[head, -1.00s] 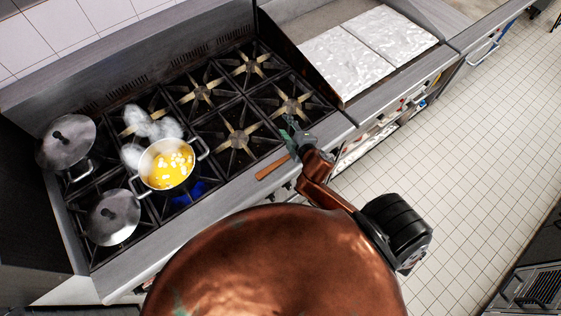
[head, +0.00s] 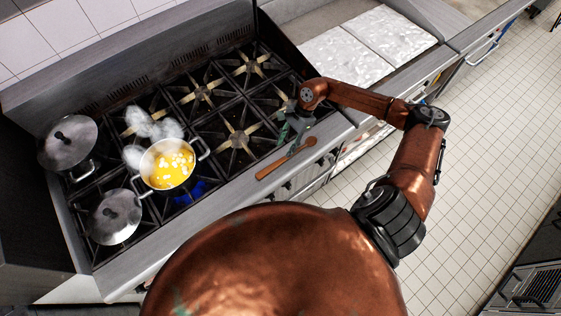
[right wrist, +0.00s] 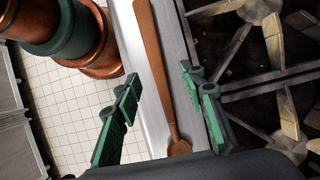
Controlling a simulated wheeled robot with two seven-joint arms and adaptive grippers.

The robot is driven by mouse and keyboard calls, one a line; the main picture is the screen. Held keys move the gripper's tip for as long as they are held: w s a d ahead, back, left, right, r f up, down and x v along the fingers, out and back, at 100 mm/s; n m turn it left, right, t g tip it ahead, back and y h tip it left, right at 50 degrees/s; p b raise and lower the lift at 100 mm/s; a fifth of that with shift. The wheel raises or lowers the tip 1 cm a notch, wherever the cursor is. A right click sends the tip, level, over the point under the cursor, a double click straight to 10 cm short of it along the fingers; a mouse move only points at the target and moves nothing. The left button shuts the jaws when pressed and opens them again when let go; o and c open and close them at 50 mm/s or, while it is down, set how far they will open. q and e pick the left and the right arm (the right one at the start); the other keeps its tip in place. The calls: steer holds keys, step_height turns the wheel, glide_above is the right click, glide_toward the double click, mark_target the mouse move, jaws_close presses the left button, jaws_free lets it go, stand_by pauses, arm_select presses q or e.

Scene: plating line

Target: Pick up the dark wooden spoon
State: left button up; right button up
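The brown wooden spoon (head: 277,166) lies on the stove's metal front ledge, its rounded end toward the right in the head view. My right gripper (head: 290,137) is just above and behind that end. In the right wrist view the spoon (right wrist: 157,70) runs lengthwise between the two green fingers (right wrist: 162,100). The fingers are apart, with gaps on both sides of the spoon, so the gripper is open and empty. The rounded end is near the bottom, close to the palm edge. My left gripper does not show.
A steaming pot (head: 145,183) of yellow food stands on the left burners, with blue flame-like spots beside it. The right burners (head: 238,138) are bare. A griddle (head: 333,66) is beyond the stove's right side.

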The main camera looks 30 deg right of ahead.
mark_target(280, 161)
steer(key=shift+s+d+f, duration=0.1)
steer(key=shift+s+f, duration=0.05)
steer(key=shift+f, duration=0.25)
steer(key=shift+p+x, duration=0.45)
steer(key=shift+x, duration=0.45)
steer(key=p+x, duration=0.2)
steer(key=x, duration=0.2)
steer(key=shift+s+f, duration=0.15)
steer(key=shift+s, duration=0.05)
steer(key=shift+f, duration=0.45)
jaws_close()
